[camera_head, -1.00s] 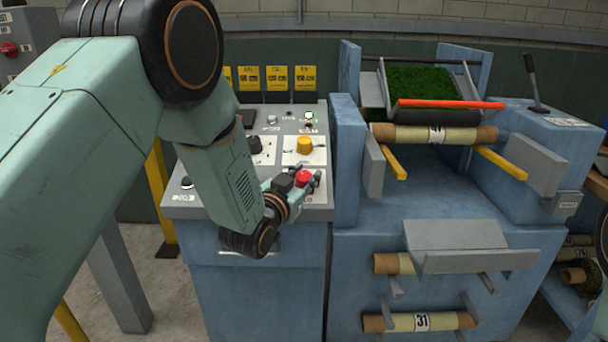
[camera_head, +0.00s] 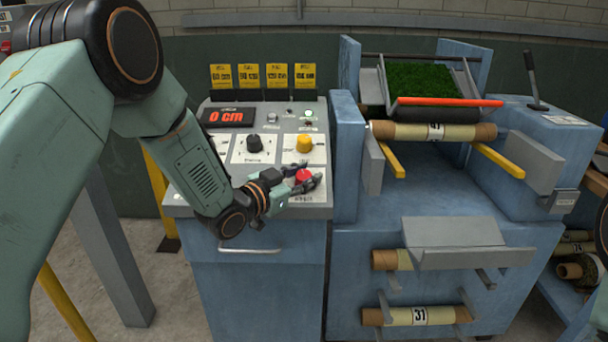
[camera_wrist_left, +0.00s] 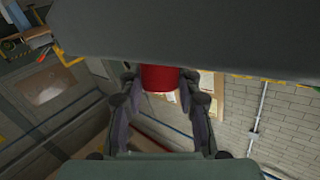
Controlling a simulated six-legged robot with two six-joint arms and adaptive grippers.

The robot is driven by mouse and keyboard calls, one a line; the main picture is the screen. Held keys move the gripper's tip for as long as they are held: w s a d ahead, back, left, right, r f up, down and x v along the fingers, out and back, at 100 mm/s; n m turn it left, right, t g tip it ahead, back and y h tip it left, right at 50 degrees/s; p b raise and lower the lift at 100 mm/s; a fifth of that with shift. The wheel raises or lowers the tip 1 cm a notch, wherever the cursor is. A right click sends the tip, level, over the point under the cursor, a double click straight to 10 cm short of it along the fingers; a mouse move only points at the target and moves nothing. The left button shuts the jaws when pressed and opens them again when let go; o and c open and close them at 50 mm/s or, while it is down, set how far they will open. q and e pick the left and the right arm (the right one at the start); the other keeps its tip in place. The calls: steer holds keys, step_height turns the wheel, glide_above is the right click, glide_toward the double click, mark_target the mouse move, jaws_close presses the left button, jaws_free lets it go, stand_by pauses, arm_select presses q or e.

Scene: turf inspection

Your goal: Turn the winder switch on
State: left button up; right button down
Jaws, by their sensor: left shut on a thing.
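A red knob (camera_head: 303,175) sits at the lower right of the grey control panel (camera_head: 180,203). My left gripper (camera_head: 308,184) is shut on this knob, with its fingers beside it. In the left wrist view the red knob (camera_wrist_left: 160,78) shows between the two fingers of my left gripper (camera_wrist_left: 160,92), below the grey panel surface. A yellow knob (camera_head: 304,143) and a black knob (camera_head: 254,143) sit higher on the panel. The panel labels are too small to read, so I cannot tell which control is the winder switch. My right gripper is not in view.
A display (camera_head: 228,116) on the panel reads 0 cm. Several yellow cards (camera_head: 249,75) stand behind the panel. The blue machine (camera_head: 345,150) to the right holds a green turf piece (camera_head: 425,80) and rolls. A metal handle (camera_head: 249,249) juts from the cabinet front below the panel.

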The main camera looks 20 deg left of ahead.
arm_select(q)
steer(key=o, duration=1.2)
steer(key=shift+s, duration=0.1)
steer(key=v, duration=1.2)
